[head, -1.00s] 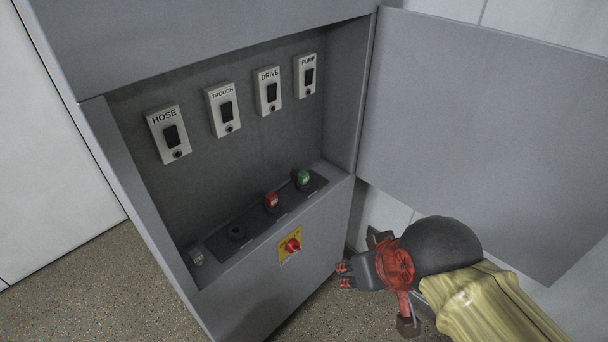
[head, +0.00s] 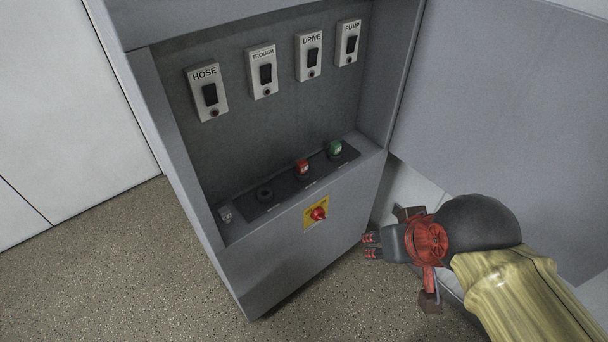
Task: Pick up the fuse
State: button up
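A red fuse-like plug (head: 302,167) and a green one (head: 335,148) stand in the dark socket strip (head: 283,184) on the cabinet's ledge. The strip's left socket (head: 265,194) looks empty. A small pale, clear-looking piece (head: 225,213) sits at the ledge's left end; it may be a fuse, but it is too small to tell. My gripper (head: 368,245) is outside the cabinet, to the right of and below the ledge. It points left, with its red-tipped fingers slightly apart and nothing between them.
The grey cabinet (head: 290,262) has a red rotary switch (head: 319,214) on a yellow plate on its front. Switches labelled HOSE (head: 209,94), TROUGH, DRIVE and PUMP line its back wall. The open door (head: 490,110) stands at the right, behind my arm. Floor (head: 120,270) at left is clear.

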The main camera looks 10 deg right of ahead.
aim_at(336, 147)
jog(key=i+l+u, duration=0.4)
jog(key=i+l, duration=0.2)
jog(key=i+l+u, duration=0.25)
jog(key=l, duration=0.2)
jog(key=i+l+u, duration=0.2)
jog(key=l, duration=0.2)
jog(key=i+l+u, duration=0.2)
jog(key=l, duration=0.25)
